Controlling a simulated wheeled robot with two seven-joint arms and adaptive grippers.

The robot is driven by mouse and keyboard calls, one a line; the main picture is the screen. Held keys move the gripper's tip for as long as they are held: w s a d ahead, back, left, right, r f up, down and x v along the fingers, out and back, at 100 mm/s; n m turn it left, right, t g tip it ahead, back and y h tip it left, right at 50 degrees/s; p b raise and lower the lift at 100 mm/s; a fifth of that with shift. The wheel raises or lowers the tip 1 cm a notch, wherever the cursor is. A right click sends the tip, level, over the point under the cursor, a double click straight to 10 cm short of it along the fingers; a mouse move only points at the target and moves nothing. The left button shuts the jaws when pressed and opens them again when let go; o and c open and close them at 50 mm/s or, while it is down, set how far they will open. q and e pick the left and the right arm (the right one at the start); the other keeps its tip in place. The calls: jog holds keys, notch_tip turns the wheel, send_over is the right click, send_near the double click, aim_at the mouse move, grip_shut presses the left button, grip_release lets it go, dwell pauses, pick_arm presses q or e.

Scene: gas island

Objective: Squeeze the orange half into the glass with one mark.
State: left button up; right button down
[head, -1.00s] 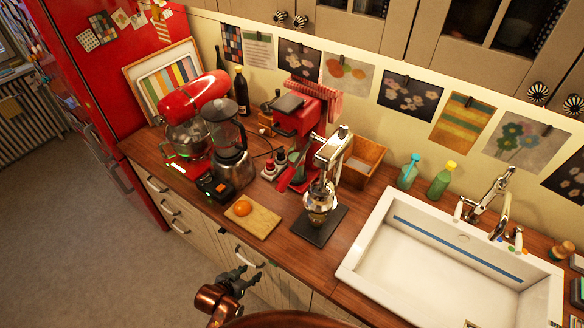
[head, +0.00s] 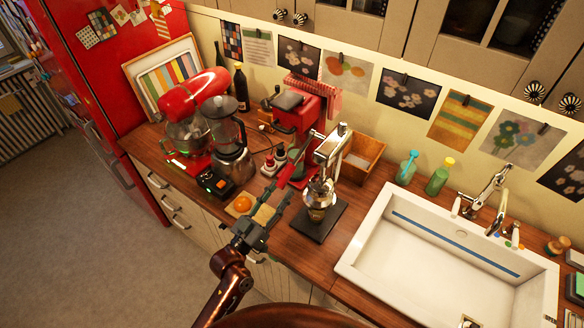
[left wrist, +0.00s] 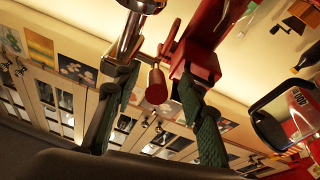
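The orange half (head: 243,203) lies on a small wooden board (head: 268,215) near the counter's front edge. A chrome juicer (head: 331,148) stands on a dark base (head: 322,226) right of the board. A small vessel, seemingly the glass (head: 317,213), sits under the juicer; I cannot make out a mark on it. My left gripper (head: 277,193) is open and empty, in front of the board's right part in the picture. Its two fingers also show apart in the left wrist view (left wrist: 155,78). My right gripper is not in view.
A red coffee machine (head: 296,112) stands behind, with a blender (head: 232,150) and red mixer (head: 194,95) to its left. A wooden box (head: 362,158) is behind the juicer. A white sink (head: 368,258) lies to the right. Bare counter lies between juicer and sink.

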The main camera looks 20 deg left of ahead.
aim_at(292, 168)
pick_arm(q)
jog(key=shift+w+a+r+t, duration=0.1)
jog(key=shift+w+r+t, duration=0.15)
jog(key=shift+r+t, duration=0.5)
jog(key=shift+n+g, duration=0.25)
jog(key=shift+n, duration=0.05)
jog(key=p+x, duration=0.1)
jog(key=x, duration=0.2)
jog(key=p+x, duration=0.1)
jog(key=x, duration=0.2)
jog(key=shift+r, duration=0.35)
jog(key=shift+w+d+r, duration=0.2)
jog(key=shift+w+d, duration=0.05)
jog(key=shift+w, duration=0.45)
grip_shut()
